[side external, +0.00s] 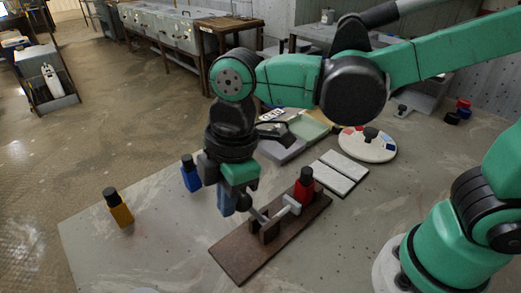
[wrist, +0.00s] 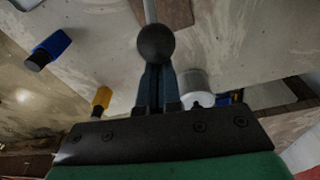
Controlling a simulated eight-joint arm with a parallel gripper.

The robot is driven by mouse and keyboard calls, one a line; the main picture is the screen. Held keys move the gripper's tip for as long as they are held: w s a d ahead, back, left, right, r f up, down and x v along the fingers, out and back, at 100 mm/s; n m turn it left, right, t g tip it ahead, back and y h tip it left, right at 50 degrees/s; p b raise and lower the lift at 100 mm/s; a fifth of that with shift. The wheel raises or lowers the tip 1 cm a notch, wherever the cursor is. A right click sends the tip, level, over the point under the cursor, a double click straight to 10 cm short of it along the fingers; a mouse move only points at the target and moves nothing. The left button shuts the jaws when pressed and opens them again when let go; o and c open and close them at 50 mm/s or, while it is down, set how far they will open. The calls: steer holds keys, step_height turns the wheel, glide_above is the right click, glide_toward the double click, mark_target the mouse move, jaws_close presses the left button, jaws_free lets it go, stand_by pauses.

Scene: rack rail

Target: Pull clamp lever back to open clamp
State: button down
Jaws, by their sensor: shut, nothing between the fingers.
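The clamp (side external: 270,222) stands on a brown wooden board (side external: 238,262) on the table. Its lever has a pale rod and a black ball knob (side external: 244,203), which points toward my gripper. In the wrist view the knob (wrist: 156,43) sits right at the tips of my fingers, with the rod (wrist: 150,11) running up beyond it. My gripper (side external: 227,207) is shut and empty, pointing down beside the knob. I cannot tell whether the fingers touch it. A red bottle with a black cap (side external: 303,188) stands at the far end of the board, by the clamp.
A blue bottle (side external: 191,175) and a yellow bottle (side external: 119,208) stand to the left. Pale flat plates (side external: 340,172), a round white disc (side external: 367,145) and trays (side external: 308,126) lie behind and to the right. The table's front left is clear.

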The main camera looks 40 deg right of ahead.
steer(key=shift+d+r+y, duration=0.3)
steer(key=shift+d+y, duration=0.3)
steer(key=shift+d, duration=0.25)
steer(key=shift+d+r+y, duration=0.25)
steer(key=shift+d+y, duration=0.35)
steer(key=shift+d, duration=0.2)
steer(key=shift+d+r+y, duration=0.3)
steer(key=shift+d+y, duration=0.3)
steer(key=shift+d, duration=0.25)
